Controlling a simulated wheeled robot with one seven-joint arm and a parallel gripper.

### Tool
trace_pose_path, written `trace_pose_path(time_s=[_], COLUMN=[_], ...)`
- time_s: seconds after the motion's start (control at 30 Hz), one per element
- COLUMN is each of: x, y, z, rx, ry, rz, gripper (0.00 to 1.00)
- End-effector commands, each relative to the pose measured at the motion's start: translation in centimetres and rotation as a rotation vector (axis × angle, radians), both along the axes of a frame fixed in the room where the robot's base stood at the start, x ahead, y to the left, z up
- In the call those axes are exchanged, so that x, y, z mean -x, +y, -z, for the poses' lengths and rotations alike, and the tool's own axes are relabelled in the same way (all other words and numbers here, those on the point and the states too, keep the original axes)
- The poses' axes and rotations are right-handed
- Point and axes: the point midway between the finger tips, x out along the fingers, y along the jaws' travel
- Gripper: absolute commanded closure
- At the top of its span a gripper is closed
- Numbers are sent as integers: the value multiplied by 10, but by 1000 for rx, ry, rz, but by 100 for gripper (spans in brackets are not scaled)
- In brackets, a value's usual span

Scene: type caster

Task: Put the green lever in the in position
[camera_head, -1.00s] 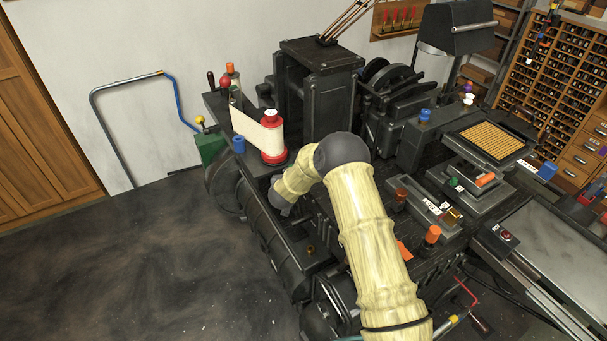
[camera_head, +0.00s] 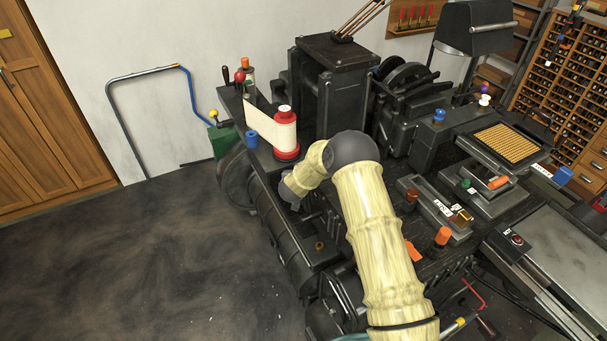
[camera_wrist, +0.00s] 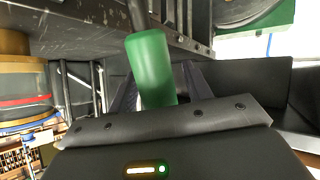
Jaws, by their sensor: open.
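The green lever shows in the wrist view as a green cylindrical grip (camera_wrist: 152,70) on a dark metal rod that runs up to the underside of the machine. My gripper (camera_wrist: 158,88) is open, with a dark finger on each side of the green grip. The lower end of the grip is hidden behind the gripper's body, and I cannot tell whether either finger touches it. In the head view my gripper (camera_head: 292,192) is at the near left side of the black machine, partly hidden by my arm. The lever's grip is hidden there.
The black machine (camera_head: 340,85) fills the middle. A paper roll with red ends (camera_head: 284,135) and a blue knob (camera_head: 252,139) stand just beyond my gripper. Open floor (camera_head: 130,260) lies to the left.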

Motion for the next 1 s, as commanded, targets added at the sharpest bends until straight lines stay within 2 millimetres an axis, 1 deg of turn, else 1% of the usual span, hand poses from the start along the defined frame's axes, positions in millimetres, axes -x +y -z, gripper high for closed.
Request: trace_pose_path(time_s=[0.17,0.27,0.57,1.0], x=[7,16,57,123], y=[2,4,12,25], z=[-4,-10,-33,-72], rx=[0,0,1,1], ry=[0,-1,0,-2], rz=[-1,-2,-3,-3], gripper=[50,50,50,50])
